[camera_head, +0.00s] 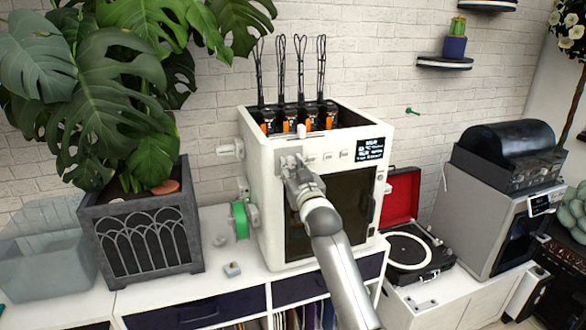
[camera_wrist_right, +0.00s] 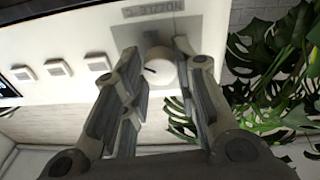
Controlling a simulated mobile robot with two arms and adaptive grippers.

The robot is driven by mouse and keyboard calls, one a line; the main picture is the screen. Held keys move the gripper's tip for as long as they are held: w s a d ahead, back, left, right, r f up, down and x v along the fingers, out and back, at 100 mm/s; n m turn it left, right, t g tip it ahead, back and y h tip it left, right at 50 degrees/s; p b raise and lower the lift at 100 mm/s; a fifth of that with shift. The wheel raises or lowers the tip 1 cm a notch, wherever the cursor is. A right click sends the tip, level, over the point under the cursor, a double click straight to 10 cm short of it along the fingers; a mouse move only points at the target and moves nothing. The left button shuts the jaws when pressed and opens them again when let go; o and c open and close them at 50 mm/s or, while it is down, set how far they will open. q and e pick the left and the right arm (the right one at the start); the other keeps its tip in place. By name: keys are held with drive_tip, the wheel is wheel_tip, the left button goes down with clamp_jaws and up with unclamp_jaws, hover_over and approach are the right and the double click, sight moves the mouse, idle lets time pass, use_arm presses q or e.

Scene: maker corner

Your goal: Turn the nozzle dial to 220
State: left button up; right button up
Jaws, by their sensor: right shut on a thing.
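The white 3D printer (camera_head: 259,215) stands on the white cabinet, with a dark display (camera_head: 371,149) at the upper right of its front. The nozzle dial (camera_wrist_right: 162,70) is a small white round knob with a short black mark, on a grey plate with upside-down "NOZZLE" lettering in the wrist view. My right gripper (camera_head: 291,163) is at the printer's upper front left. Its fingers (camera_wrist_right: 157,74) lie on both sides of the dial, shut on it. In the head view the gripper hides the dial. The number at the mark is not readable. My left gripper is not in view.
Square buttons (camera_wrist_right: 58,68) sit beside the dial. A green spool (camera_head: 240,220) is on the printer's left side. A large potted plant (camera_head: 145,235) stands left, its leaves near the printer. A record player (camera_head: 410,250) with a red lid is at right.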

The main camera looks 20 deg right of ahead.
drive_tip(key=shift+f, duration=0.25)
drive_tip(key=o, duration=1)
drive_tip(key=shift+r, duration=0.15)
drive_tip(key=shift+o, duration=0.2)
drive_tip(key=s+f, duration=0.1)
drive_tip(key=s, duration=1.1)
drive_tip(key=shift+a, duration=0.1)
